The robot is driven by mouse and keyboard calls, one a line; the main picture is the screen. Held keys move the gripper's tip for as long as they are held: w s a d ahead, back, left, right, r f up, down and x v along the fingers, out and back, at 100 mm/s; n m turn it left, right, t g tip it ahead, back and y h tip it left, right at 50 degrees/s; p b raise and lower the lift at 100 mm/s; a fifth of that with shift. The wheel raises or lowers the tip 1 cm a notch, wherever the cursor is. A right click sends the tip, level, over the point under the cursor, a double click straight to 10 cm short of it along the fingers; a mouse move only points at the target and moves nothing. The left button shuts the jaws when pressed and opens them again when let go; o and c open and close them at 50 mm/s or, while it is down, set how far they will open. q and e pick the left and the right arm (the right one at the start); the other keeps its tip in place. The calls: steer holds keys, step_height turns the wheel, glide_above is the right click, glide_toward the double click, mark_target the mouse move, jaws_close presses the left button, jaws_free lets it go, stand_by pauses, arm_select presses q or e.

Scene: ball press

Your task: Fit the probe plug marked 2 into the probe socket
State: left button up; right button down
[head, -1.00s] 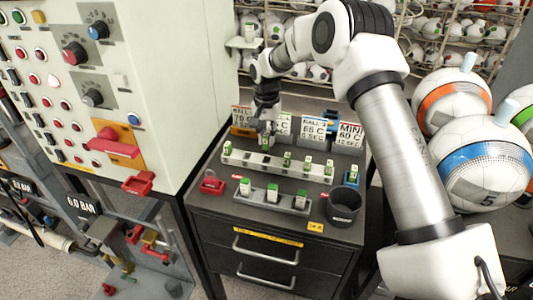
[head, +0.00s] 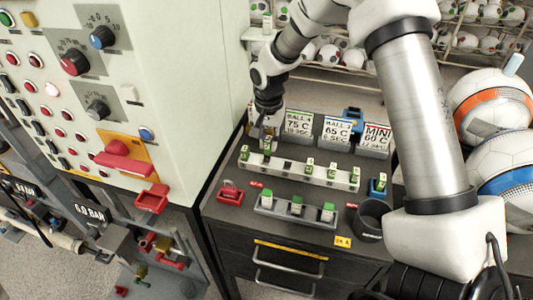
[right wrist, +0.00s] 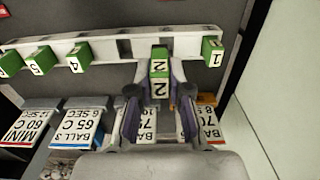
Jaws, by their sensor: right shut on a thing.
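The plug marked 2 (right wrist: 159,88) is a small block with a green top and white labelled faces. My right gripper (right wrist: 160,78) is shut on it, one finger on each side. I cannot tell which part is the probe socket. My left gripper is out of view.
Other green plugs (head: 331,170) stand in the rear rail. A front rail (head: 280,211) holds three green-topped pieces. Ball cards (head: 337,131) stand behind. A red holder (head: 229,192), a blue holder (head: 378,187) and a dark cup (head: 370,218) flank the rails. A control cabinet (head: 180,80) rises at left.

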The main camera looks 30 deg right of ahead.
mark_target(266, 151)
steer(key=f, duration=0.2)
steer(key=w+f, duration=0.1)
steer(key=f, duration=0.1)
steer(key=w+f+p, duration=0.1)
steer(key=f, duration=0.1)
steer(key=shift+d+f, duration=0.1)
steer(key=shift+f, duration=0.2)
steer(key=shift+s+r, duration=0.2)
steer(key=shift+s, duration=0.2)
steer(key=c, duration=1.2)
jaws_free()
steer(key=shift+o, duration=0.5)
steer(key=shift+w+f, duration=0.2)
steer(key=shift+w, duration=0.1)
steer(key=shift+r, duration=0.5)
arm_select(q)
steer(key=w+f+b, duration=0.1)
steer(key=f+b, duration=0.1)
steer(key=b, duration=0.1)
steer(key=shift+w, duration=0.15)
arm_select(e)
step_height(266, 151, up, 11)
steer(key=shift+r, duration=0.15)
steer(key=shift+s, duration=0.15)
